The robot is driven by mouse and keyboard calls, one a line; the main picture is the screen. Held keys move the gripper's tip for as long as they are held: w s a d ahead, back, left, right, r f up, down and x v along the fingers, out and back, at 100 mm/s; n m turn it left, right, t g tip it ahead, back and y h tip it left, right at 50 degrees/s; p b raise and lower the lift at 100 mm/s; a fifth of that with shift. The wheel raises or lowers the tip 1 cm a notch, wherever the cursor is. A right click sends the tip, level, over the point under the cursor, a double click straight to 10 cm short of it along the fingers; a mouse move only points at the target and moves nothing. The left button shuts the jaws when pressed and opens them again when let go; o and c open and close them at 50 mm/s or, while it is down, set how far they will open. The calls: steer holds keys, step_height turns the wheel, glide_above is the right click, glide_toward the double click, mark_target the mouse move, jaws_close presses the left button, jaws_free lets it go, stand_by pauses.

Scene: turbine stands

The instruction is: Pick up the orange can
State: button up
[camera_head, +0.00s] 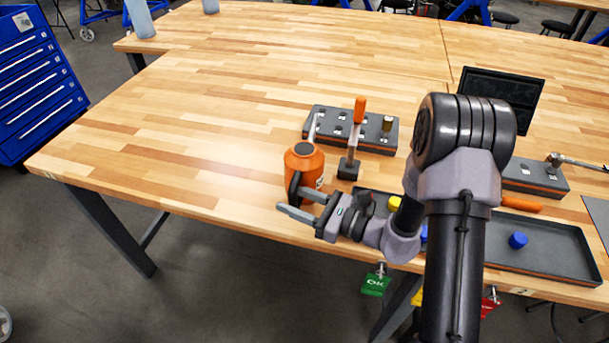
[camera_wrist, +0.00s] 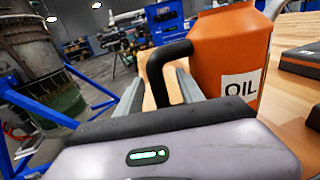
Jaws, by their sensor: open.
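The orange can (camera_head: 302,166) stands upright near the front edge of the wooden table. It has a spout at the top and a black handle on its near side. In the wrist view the can (camera_wrist: 232,52) shows an "OIL" label, and its black handle (camera_wrist: 158,68) reaches between my gripper's fingers. My gripper (camera_head: 298,203) is open at the near side of the can, with its fingers on either side of the handle. I cannot tell whether a finger touches the handle.
A grey block with slots (camera_head: 383,137) and an orange-handled tool (camera_head: 355,125) stand just behind and right of the can. A dark tray (camera_head: 545,255) with blue caps lies to the right, partly behind my arm. The table's left side (camera_head: 170,130) is clear.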

steer(key=x, duration=0.3)
steer(key=shift+a, duration=0.2)
jaws_close()
stand_by(1.1)
